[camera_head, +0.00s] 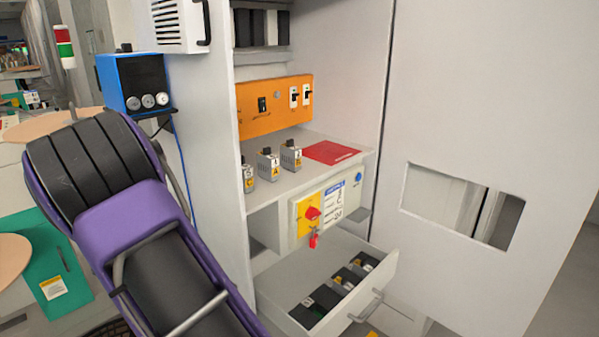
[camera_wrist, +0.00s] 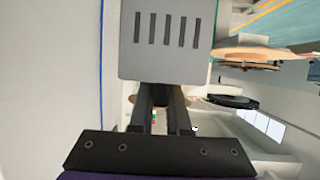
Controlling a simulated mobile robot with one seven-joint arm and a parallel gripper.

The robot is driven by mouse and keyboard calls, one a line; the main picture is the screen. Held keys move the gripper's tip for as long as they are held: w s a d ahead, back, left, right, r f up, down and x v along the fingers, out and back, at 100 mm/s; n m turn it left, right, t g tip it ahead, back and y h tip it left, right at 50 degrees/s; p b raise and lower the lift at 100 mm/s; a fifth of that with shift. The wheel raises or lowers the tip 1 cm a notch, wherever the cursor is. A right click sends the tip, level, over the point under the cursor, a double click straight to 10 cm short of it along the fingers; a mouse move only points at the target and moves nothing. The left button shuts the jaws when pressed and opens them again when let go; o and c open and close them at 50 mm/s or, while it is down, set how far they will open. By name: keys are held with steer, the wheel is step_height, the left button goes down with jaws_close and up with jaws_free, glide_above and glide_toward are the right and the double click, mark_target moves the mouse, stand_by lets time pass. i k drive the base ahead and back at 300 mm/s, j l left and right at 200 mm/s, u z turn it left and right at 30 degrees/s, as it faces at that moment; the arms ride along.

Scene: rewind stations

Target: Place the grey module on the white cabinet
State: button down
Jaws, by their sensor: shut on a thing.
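In the wrist view my gripper (camera_wrist: 161,100) is shut on the grey module (camera_wrist: 166,62), a light grey block with a row of dark slots. The module sits beyond the fingertips and hides what lies behind it. The white cabinet (camera_head: 212,125) stands open right of my arm. Its middle shelf holds three small grey modules (camera_head: 268,165) in a row and a red plate (camera_head: 330,152) to their right.
An open drawer (camera_head: 376,292) with several modules juts out below the shelf. An orange switch panel (camera_head: 274,104) backs the shelf. A white door (camera_head: 480,110) stands at the right. A blue box with gauges (camera_head: 135,85) and a slotted white box (camera_head: 180,25) are beside the cabinet's left side.

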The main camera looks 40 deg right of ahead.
mark_target(342, 152)
steer(key=k+l+z, duration=0.25)
steer(key=l, duration=0.3)
steer(key=l+z, duration=0.2)
steer(key=l, duration=0.25)
steer(key=i+l+z, duration=0.15)
steer(key=l, duration=0.3)
steer(key=l+z, duration=0.2)
steer(key=l, duration=0.8)
steer(key=i+z, duration=0.15)
steer(key=i+j, duration=0.05)
